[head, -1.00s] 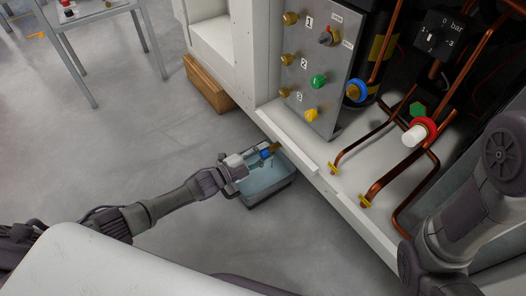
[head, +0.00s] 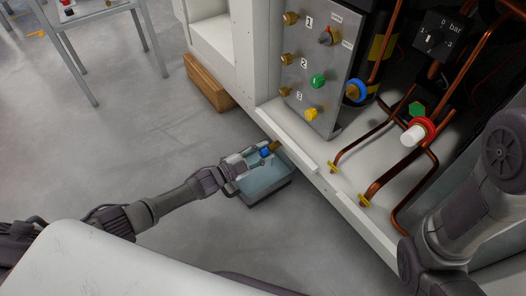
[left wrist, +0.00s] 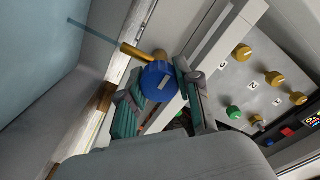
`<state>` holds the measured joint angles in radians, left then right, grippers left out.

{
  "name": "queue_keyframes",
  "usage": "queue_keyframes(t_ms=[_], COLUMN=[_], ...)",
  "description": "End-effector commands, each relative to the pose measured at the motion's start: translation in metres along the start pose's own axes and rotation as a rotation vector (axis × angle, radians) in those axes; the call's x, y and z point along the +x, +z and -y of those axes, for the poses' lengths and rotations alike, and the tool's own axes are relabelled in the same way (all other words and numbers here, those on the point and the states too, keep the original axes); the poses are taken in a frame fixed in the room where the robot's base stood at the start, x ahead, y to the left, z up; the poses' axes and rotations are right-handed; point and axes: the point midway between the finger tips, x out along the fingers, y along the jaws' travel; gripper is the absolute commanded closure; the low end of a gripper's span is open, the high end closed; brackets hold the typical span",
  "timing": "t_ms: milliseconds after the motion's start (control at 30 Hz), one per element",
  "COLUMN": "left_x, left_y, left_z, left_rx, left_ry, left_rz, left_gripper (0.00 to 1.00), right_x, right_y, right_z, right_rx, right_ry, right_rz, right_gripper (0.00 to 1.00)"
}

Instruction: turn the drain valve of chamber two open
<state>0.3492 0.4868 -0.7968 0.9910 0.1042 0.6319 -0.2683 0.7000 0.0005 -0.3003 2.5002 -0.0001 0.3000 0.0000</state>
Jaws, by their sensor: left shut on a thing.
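A blue valve knob (head: 265,153) with a pale mark on its face sits on a brass spout (head: 274,146) at the cabinet's lower edge. In the left wrist view the knob (left wrist: 158,81) is between the two fingers of my left gripper (left wrist: 160,98), which is shut on it. My left gripper (head: 251,158) reaches in low, over a bin (head: 268,197) of bluish liquid. A thin blue streak (left wrist: 90,33) extends from the spout's end in the left wrist view. My right gripper is out of view.
A grey panel (head: 325,65) carries brass, green and yellow knobs, numbered 1 to 3. A blue handwheel (head: 358,90), a red handwheel (head: 425,129) and copper pipes are to its right. A wooden block (head: 208,83) lies by the cabinet.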

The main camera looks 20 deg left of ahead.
Motion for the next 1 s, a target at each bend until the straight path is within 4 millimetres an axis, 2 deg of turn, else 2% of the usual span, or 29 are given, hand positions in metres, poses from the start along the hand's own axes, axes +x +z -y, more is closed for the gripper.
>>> queue_keyframes(t_ms=[67, 100, 233, 500, 633, 767, 1000], left_x=[-0.001, -0.001, -0.001, -0.001, -0.008, -0.029, -0.081], left_y=[0.001, 0.001, 0.001, 0.000, 0.001, 0.001, 0.001], left_z=[-0.001, -0.001, -0.001, 0.000, -0.001, -0.001, -0.001], left_rx=[-0.002, -0.002, -0.001, 0.000, 0.000, 0.000, 0.000], left_ry=[0.002, 0.001, 0.001, 0.000, 0.001, 0.003, 0.003], left_rz=[0.004, 0.004, 0.003, 0.001, 0.002, 0.003, 0.005], left_gripper=[1.00, 0.62, 0.41, 0.41, 0.41, 0.41, 0.41], right_x=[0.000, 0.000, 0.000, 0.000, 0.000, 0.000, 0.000], right_y=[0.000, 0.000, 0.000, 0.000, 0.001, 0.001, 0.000], right_z=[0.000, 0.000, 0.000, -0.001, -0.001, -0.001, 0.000], right_rx=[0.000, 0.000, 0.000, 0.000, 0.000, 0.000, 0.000], right_ry=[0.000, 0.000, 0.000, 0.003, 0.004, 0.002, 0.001], right_rz=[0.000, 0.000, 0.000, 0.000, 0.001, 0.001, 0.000], right_gripper=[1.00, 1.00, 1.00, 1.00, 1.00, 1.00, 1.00])
